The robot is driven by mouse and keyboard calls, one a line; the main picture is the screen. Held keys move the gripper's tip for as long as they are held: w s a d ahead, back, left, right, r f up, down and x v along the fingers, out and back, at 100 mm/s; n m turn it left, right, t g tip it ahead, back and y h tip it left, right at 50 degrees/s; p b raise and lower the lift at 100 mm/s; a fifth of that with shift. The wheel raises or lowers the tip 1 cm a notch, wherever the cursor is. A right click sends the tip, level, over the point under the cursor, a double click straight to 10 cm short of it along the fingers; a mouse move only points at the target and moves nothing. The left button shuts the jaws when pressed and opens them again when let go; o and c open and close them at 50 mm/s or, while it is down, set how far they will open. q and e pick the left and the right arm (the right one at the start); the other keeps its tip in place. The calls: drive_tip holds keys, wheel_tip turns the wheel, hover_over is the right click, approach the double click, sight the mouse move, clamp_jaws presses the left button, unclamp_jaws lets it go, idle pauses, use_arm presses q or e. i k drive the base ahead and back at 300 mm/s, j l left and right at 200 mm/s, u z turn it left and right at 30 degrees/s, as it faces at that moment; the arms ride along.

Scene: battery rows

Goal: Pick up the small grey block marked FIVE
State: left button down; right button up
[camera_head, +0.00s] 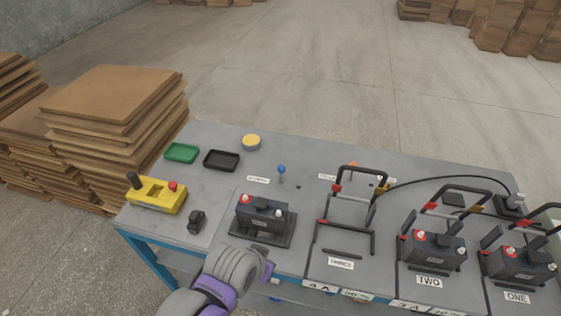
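No block with a readable FIVE marking shows. A dark grey battery-like block (262,213) with red and pale terminals sits on a black stand (290,238) left of the table's middle; its label is too small to read. A small dark object (196,221) lies to its left, also without a readable mark. My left gripper (271,277), on a grey and purple arm from the bottom edge, appears at the table's front edge, below the stand in the picture. Its fingers are not clear, and I see nothing held. My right gripper is not in view.
Blocks above labels TWO (433,248) and ONE (521,264) stand at right, with black frames nearby. The THREE frame (342,225) looks empty. A yellow control box (156,196), green tray (181,153) and black tray (221,160) are at left. Cardboard stacks (110,110) stand beyond.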

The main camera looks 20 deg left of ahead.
sight(262, 214)
drive_tip(key=j+u, duration=0.15)
drive_tip(key=u, duration=0.3)
drive_tip(key=k+j+u, duration=0.1)
drive_tip(key=j+u, duration=0.15)
drive_tip(key=u, duration=0.15)
drive_tip(key=i+l+u, duration=0.1)
drive_tip(key=i, duration=0.25)
drive_tip(key=l, duration=0.1)
